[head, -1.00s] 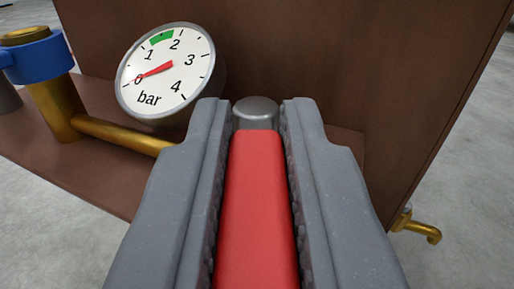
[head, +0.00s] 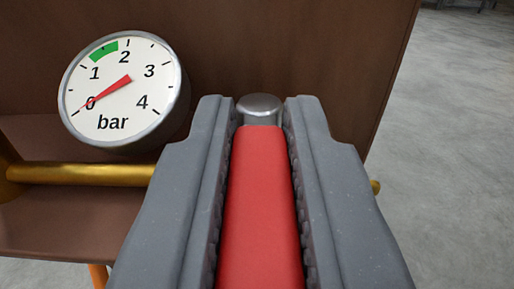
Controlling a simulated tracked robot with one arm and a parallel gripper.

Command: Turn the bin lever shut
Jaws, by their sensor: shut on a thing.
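The red bin lever (head: 262,205) lies between the two grey fingers of my gripper (head: 262,180), which is shut on it. A rounded silver metal cap (head: 260,108) sits at the lever's far end, just past the fingertips. A round pressure gauge (head: 122,92) stands to the left of my gripper, its red needle pointing at 0 bar. A green band on its dial lies between 1 and 2. The fingers hide the sides of the lever.
A brown panel (head: 300,45) stands upright behind the lever and gauge. A brass pipe (head: 80,173) runs along the left over a brown shelf (head: 70,222). An orange post (head: 98,275) shows below the shelf. Grey floor (head: 450,150) is open at the right.

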